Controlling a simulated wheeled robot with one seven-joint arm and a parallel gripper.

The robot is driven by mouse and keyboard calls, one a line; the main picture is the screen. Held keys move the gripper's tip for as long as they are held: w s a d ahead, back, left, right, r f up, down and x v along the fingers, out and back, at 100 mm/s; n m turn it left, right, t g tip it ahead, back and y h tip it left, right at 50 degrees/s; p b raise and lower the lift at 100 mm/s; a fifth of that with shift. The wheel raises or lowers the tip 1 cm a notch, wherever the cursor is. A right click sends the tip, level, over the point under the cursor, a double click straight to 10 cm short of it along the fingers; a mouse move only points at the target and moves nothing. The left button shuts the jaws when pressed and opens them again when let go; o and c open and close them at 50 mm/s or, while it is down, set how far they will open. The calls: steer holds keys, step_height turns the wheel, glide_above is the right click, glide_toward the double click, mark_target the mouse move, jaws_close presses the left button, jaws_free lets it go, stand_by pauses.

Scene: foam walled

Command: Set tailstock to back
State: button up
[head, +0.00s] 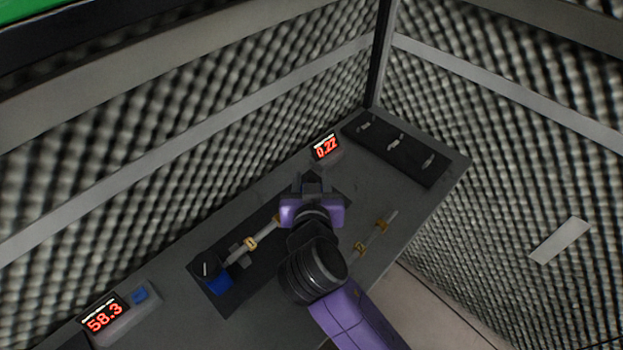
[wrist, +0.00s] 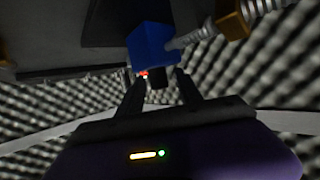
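A dark bench fixture (head: 240,285) has a long black base with a blue block (head: 219,285) and a black knob (head: 207,269) at its left end. A pale rod with a brass collar (head: 250,243) runs from there toward my gripper (head: 312,187). My gripper hides the fixture's right end. In the wrist view, a blue block (wrist: 152,45) with a dark stub below it lies just beyond my fingertips (wrist: 157,80). The fingers are apart, with nothing clearly held. I cannot tell which block is the tailstock, or whether the fingers touch the stub.
A red display reading 0.22 (head: 325,148) stands behind my gripper. Another reading 58.3 (head: 103,317) is at the lower left, beside a blue button (head: 139,295). A second rod with a brass collar (head: 361,246) lies right of my arm. A black panel (head: 405,160) holds several small parts. Foam walls enclose the bench.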

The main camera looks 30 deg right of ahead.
jaws_close()
stand_by(1.2)
